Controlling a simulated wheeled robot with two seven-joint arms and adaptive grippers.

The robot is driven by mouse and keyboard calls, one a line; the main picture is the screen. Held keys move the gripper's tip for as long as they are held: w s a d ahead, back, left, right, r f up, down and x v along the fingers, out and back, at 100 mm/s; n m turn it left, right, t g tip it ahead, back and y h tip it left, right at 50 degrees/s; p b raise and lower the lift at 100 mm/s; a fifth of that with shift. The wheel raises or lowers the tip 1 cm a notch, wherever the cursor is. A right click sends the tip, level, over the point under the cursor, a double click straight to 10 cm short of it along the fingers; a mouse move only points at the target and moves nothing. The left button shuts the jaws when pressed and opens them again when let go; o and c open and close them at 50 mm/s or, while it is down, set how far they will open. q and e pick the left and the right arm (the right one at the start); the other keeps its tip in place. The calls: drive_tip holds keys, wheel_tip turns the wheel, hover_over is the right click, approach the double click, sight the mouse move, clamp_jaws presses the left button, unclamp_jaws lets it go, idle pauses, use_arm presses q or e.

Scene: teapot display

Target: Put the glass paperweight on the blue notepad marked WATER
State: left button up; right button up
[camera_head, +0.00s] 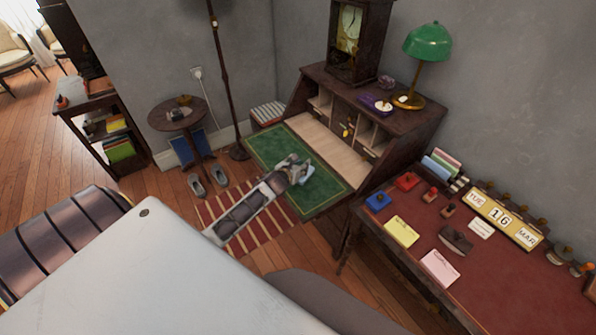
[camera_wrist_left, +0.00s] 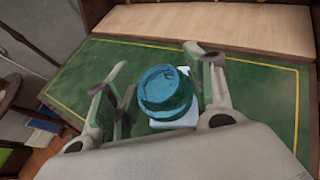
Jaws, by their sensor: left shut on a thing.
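My left gripper (camera_head: 297,170) is over the green writing surface (camera_head: 333,185) of the open desk. In the left wrist view, my left gripper (camera_wrist_left: 165,95) has its fingers on both sides of a round blue-teal glass paperweight (camera_wrist_left: 165,88) and is shut on it. A pale blue-white flat pad (camera_wrist_left: 184,119) shows partly from under the paperweight, probably the notepad. Its pale edge (camera_head: 308,174) also shows beside the gripper in the head view. No lettering is readable, and I cannot tell whether the paperweight touches the pad. My right gripper is not in view.
A red-topped table (camera_head: 500,270) at right holds a yellow notepad (camera_head: 401,231), a pink notepad (camera_head: 440,267), stamps and a calendar. A green lamp (camera_head: 427,45) and a clock (camera_head: 352,40) stand on top of the desk. Bare green surface surrounds the gripper.

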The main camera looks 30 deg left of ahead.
use_arm(q)
drive_tip(key=shift+f, duration=1.85)
drive_tip(key=shift+f, duration=0.15)
drive_tip(key=o, duration=1.2)
drive_tip(key=shift+r, duration=0.2)
drive_tip(key=v, duration=1.2)
